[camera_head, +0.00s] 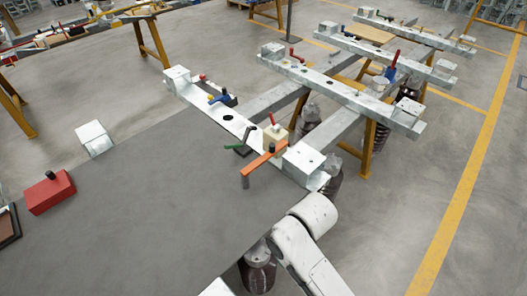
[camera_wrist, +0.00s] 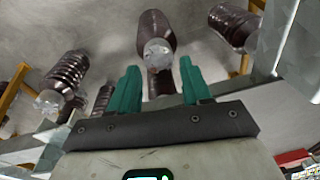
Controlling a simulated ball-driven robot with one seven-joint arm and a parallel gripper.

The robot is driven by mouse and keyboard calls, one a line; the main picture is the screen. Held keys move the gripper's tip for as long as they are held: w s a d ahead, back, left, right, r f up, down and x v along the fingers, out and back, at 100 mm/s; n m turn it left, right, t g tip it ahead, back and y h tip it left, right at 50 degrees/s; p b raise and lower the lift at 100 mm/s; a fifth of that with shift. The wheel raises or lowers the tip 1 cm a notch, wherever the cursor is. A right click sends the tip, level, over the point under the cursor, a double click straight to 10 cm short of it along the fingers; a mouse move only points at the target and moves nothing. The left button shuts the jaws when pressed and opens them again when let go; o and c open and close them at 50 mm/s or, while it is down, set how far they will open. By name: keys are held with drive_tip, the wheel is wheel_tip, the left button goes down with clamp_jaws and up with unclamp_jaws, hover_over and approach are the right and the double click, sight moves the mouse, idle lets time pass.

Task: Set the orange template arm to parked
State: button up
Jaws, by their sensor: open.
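The orange template arm (camera_head: 262,162) is a short bar near the front end of the nearest pale metal beam (camera_head: 232,122) in the head view. It points toward the lower left, with a grey peg hanging under its outer end over the grey surface. No parked mark can be made out. My gripper (camera_wrist: 160,88) shows in the wrist view with its two teal fingers apart and nothing between them. It faces brown ribbed insulators (camera_wrist: 152,28) and the floor. The orange arm is not seen in the wrist view, and my gripper is not seen in the head view.
A tan block with a red handle (camera_head: 273,134) and a green lever (camera_head: 235,146) crowd the orange arm. A blue lever (camera_head: 221,98) sits farther along the beam. A red box (camera_head: 50,192) lies on the wide grey surface (camera_head: 140,220), which is mostly clear.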

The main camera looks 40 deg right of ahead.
sight(272, 145)
drive_tip(key=w+d+r, duration=0.1)
drive_tip(key=w+r, duration=0.1)
drive_tip(key=w, duration=0.3)
drive_tip(key=w+d+r+p, duration=0.1)
drive_tip(key=w+d+r, duration=0.1)
drive_tip(key=w, duration=0.4)
drive_tip(key=w+d+r, duration=0.1)
drive_tip(key=w+r, duration=0.1)
drive_tip(key=w, duration=0.4)
drive_tip(key=shift+w+d+r, duration=0.15)
drive_tip(key=shift+w, duration=0.1)
drive_tip(key=w+d+r+m+g, duration=0.1)
drive_tip(key=w+d+r, duration=0.3)
drive_tip(key=d+r, duration=0.25)
drive_tip(key=w+d+r+m, duration=0.1)
drive_tip(key=w+d+r, duration=0.45)
drive_tip(key=d, duration=0.25)
drive_tip(key=shift+h, duration=0.4)
drive_tip(key=f, duration=0.6)
drive_tip(key=s+f, duration=0.1)
drive_tip(key=f, duration=0.3)
drive_tip(key=shift+a+f+p, duration=0.1)
drive_tip(key=shift+a+p, duration=0.2)
clamp_jaws()
